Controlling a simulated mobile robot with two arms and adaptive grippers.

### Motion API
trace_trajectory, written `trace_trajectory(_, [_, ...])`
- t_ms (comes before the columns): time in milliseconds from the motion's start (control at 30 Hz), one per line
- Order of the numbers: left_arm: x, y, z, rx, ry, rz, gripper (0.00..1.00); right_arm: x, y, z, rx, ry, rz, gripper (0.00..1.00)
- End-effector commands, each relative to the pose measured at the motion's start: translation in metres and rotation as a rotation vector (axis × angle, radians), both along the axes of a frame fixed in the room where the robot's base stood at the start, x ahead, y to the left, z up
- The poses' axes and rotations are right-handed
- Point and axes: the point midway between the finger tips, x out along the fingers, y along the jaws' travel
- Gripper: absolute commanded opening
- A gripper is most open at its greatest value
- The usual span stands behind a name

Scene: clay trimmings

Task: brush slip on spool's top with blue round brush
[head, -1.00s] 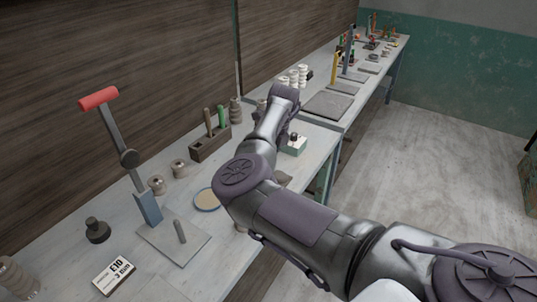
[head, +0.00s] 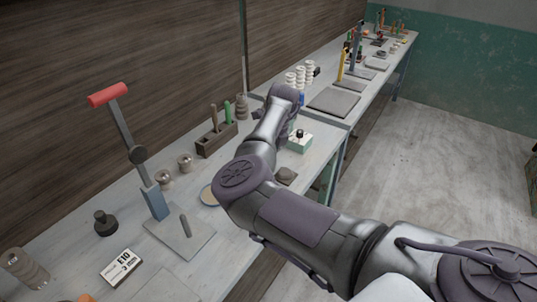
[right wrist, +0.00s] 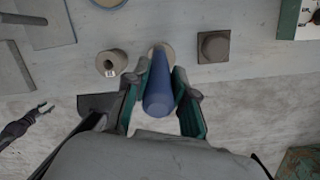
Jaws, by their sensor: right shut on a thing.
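My right gripper (right wrist: 160,98) is shut on the blue round brush (right wrist: 160,92), whose tapered blue body lies between the two fingers, in the right wrist view. The brush's far end overlaps a round tan-grey thing (right wrist: 163,48) at the bench edge; I cannot tell whether they touch. Left of it sits a grey spool-like piece (right wrist: 111,64) with a dark centre hole and a small pale label. In the head view my right arm hides the gripper and this spot. A dark claw-like end (right wrist: 43,108), perhaps my left gripper, shows at the left of the wrist view, over the floor.
A dark square block (right wrist: 213,46) lies right of the brush, with a green box (head: 300,143) beyond. A pale round dish (head: 208,196) is partly behind my arm. A red-handled lever tool (head: 138,155), tool rack (head: 216,140) and white spools (head: 300,77) stand farther off.

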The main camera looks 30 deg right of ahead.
Motion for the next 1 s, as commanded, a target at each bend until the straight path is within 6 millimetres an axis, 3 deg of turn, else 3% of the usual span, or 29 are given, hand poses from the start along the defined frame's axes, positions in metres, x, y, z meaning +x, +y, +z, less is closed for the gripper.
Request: trace_trajectory(1000, [-0.0001,-0.0002,0.0016,0.000,0.000,0.000,0.48,0.0001,-0.0002,-0.0052,0.000,0.000,0.000,0.00])
